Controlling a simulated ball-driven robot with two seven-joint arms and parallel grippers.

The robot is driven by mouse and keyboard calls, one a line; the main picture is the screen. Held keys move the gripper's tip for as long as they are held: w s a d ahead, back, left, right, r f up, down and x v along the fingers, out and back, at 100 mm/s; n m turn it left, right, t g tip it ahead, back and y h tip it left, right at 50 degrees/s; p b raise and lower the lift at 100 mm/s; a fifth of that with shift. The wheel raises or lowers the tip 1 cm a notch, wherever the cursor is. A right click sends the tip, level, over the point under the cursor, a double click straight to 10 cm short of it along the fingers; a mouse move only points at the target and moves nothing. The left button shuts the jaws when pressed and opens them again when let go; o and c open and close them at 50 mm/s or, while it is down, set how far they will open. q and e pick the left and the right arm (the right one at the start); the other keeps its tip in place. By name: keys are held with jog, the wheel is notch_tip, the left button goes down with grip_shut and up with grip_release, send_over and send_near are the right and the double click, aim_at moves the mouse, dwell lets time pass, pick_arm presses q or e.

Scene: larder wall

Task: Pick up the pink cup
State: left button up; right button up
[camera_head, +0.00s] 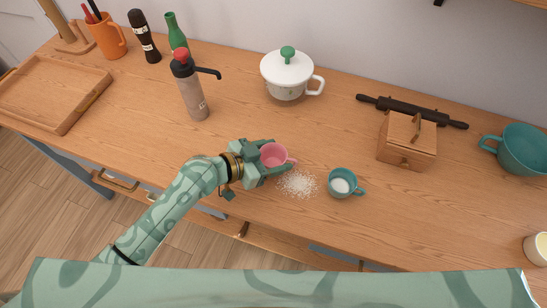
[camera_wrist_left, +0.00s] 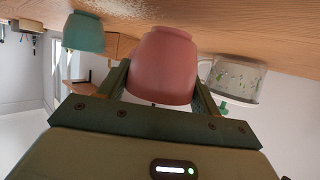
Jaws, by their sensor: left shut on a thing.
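In the left wrist view the pink cup (camera_wrist_left: 164,66) sits between the two fingers of my left gripper (camera_wrist_left: 160,92). I cannot tell whether the cup touches the counter or is slightly above it. My right gripper is not in view.
White grains (camera_head: 298,184) lie scattered beside the cup. A teal cup (camera_head: 342,183) with white contents stands to the right. A white lidded pot (camera_head: 287,77), a pump bottle (camera_head: 191,92) and a wooden box (camera_head: 407,142) stand farther back.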

pick_arm(q)
jog(key=s+d+r+p, duration=0.5)
jog(key=s+r, duration=0.6)
jog(key=s, duration=0.2)
jog(key=shift+d, duration=0.1)
dwell(0.6)
